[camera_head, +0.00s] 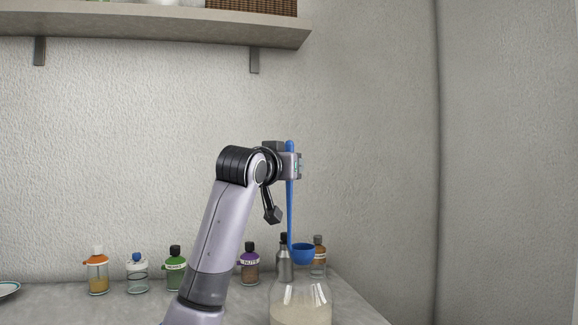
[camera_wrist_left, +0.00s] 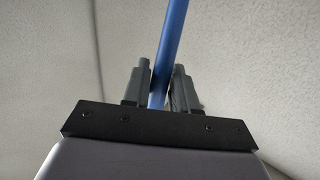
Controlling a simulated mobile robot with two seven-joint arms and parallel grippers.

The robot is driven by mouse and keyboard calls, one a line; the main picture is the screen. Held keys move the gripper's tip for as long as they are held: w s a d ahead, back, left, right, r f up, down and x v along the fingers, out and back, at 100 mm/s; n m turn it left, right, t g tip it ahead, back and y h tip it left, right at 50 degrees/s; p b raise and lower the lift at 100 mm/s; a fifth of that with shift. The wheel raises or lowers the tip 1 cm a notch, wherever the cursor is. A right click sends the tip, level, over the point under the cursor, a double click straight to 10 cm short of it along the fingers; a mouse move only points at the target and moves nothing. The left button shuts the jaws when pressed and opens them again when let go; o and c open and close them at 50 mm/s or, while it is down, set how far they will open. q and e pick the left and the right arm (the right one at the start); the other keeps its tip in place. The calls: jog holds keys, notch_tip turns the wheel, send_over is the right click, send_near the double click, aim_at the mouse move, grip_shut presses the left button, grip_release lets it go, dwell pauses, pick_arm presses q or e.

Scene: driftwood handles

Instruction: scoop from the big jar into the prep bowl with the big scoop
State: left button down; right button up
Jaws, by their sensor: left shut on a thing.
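The big scoop (camera_head: 303,254) is blue, with a long upright handle and a round cup at its lower end. My left gripper (camera_head: 290,165) is shut on the upper part of the handle. In the left wrist view the blue handle (camera_wrist_left: 171,45) runs up between the two fingers of my left gripper (camera_wrist_left: 160,88). The big jar (camera_head: 301,301) is clear glass with pale contents, at the bottom of the head view. The scoop's cup hangs just above the jar's mouth in the picture. The prep bowl is not clearly in view. My right gripper is not in view.
Along the wall stand an orange-labelled bottle (camera_head: 97,272), a clear jar with blue top (camera_head: 138,274), a green bottle (camera_head: 175,270), a purple-labelled bottle (camera_head: 250,265), a grey bottle (camera_head: 284,262) and a brown-capped bottle (camera_head: 319,258). A shelf (camera_head: 160,28) hangs above. A plate edge (camera_head: 8,290) shows left.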

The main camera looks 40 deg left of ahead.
aim_at(288, 237)
pick_arm(q)
jog(key=shift+f+b, duration=0.85)
jog(key=shift+f, duration=0.7)
jog(key=shift+f+b, duration=3.25)
jog(key=shift+f, duration=2.55)
jog(key=shift+f+b, duration=0.35)
jog(key=shift+b, duration=0.1)
